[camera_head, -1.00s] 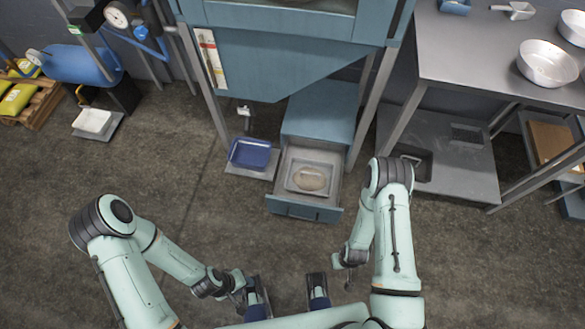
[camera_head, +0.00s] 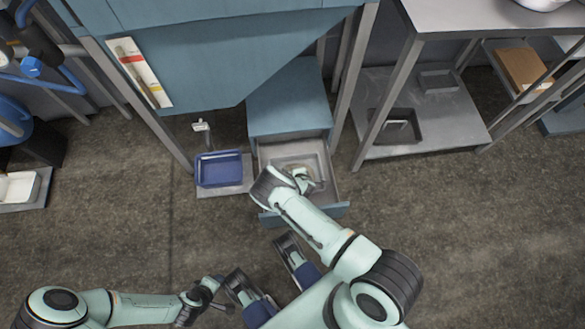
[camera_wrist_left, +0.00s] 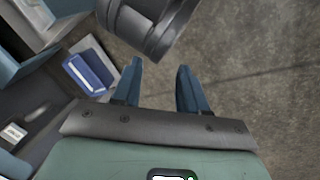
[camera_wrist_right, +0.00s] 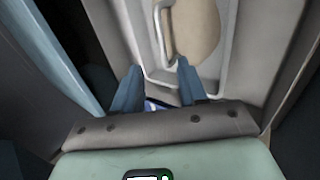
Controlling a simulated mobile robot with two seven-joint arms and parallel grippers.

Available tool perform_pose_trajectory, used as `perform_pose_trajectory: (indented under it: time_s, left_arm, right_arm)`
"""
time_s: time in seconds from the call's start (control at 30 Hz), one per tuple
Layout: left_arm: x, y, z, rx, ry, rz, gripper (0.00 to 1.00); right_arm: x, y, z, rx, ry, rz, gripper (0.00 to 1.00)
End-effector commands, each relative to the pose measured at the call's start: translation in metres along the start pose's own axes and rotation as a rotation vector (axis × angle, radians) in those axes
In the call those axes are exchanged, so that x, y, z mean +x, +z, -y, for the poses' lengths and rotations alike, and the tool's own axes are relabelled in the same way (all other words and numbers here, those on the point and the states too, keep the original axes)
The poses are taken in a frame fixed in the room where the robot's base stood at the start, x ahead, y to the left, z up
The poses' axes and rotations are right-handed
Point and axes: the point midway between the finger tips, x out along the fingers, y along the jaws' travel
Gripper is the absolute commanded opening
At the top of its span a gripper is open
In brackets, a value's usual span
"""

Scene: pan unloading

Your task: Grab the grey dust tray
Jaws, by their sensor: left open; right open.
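The grey dust tray (camera_wrist_right: 222,72) holds beige dust (camera_wrist_right: 198,30) and sits inside the open drawer (camera_head: 333,190). A metal handle (camera_wrist_right: 166,35) shows along the tray's left side in the right wrist view. My right gripper (camera_wrist_right: 160,68) is open and points at the tray, its fingertips close to the lower end of the handle; contact cannot be told. In the head view my right arm covers part of the tray. My left gripper (camera_wrist_left: 160,68) is open and empty over the floor, well away from the tray.
A blue tray (camera_head: 220,169) stands on a plate left of the drawer. The blue cabinet (camera_head: 205,60) rises behind it. A metal table (camera_head: 475,20) with a lower shelf (camera_head: 440,125) stands at right.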

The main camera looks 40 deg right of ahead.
Motion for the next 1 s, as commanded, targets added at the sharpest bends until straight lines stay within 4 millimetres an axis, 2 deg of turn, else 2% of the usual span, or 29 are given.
perform_pose_trajectory:
  time_s: [0.27,0.4,0.63,0.8,1.0]
  left_arm:
    - [0.028,-0.038,0.011,-0.009,-0.008,-0.109,0.43]
    - [0.039,-0.029,0.021,-0.020,-0.026,-0.079,0.43]
    - [0.047,-0.021,0.030,-0.030,-0.041,-0.051,0.43]
    - [0.064,0.002,0.049,-0.051,-0.073,0.025,0.43]
    - [0.075,0.022,0.064,-0.073,-0.101,0.092,0.43]
  right_arm:
    - [0.055,0.002,0.003,0.004,-0.001,0.001,0.42]
    - [0.070,0.002,0.002,0.005,-0.002,0.002,0.42]
    - [0.083,0.002,0.003,0.005,-0.003,0.003,0.42]
    - [0.105,0.002,0.006,0.006,-0.003,0.003,0.42]
    - [0.123,0.002,0.005,0.006,-0.003,0.002,0.42]
